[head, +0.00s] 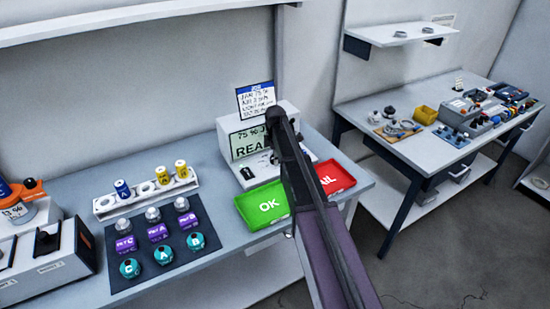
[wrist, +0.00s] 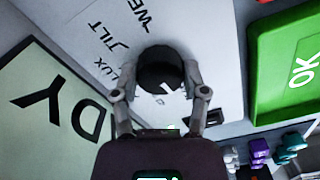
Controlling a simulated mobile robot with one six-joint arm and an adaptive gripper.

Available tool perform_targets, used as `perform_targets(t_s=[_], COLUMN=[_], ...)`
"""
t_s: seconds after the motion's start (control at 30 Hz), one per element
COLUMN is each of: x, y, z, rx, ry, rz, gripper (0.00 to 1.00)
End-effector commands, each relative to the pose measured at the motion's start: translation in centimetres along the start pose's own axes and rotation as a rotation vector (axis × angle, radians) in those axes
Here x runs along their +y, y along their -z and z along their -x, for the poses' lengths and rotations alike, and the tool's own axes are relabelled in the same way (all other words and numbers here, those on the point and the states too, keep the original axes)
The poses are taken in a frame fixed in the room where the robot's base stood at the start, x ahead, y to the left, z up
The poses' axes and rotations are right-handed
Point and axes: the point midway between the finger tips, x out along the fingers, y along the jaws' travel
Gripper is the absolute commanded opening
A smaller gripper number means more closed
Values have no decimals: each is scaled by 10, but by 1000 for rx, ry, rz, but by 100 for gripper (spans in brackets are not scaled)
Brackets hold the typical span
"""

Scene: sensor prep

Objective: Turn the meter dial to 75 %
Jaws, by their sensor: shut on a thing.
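The meter (head: 224,143) is a white box at the back of the near bench. Its pale green display (head: 249,143) reads "75 %" above "REA", with the rest behind my arm. In the wrist view the display (wrist: 45,100) shows "DY". The dial (wrist: 158,75) is a round black knob with a white mark, on a white panel printed "WE", "JILT" and "LUX", partly cut off or hidden. My gripper (wrist: 162,78) is shut on the dial, one finger on each side. In the head view my arm hides the dial.
A green OK tray (head: 243,212) and a red tray (head: 340,176) stand before the meter. A dark mat (head: 200,268) with several labelled pieces and a white rack (head: 100,209) are to the left.

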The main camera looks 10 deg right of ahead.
Motion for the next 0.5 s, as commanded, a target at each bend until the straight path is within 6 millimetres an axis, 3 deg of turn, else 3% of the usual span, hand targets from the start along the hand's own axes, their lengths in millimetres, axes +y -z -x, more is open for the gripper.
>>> perform_targets(t_s=[0.5], x=[-2], y=[3], z=[0], rx=[6], ry=[4], rz=[46], gripper=[10])
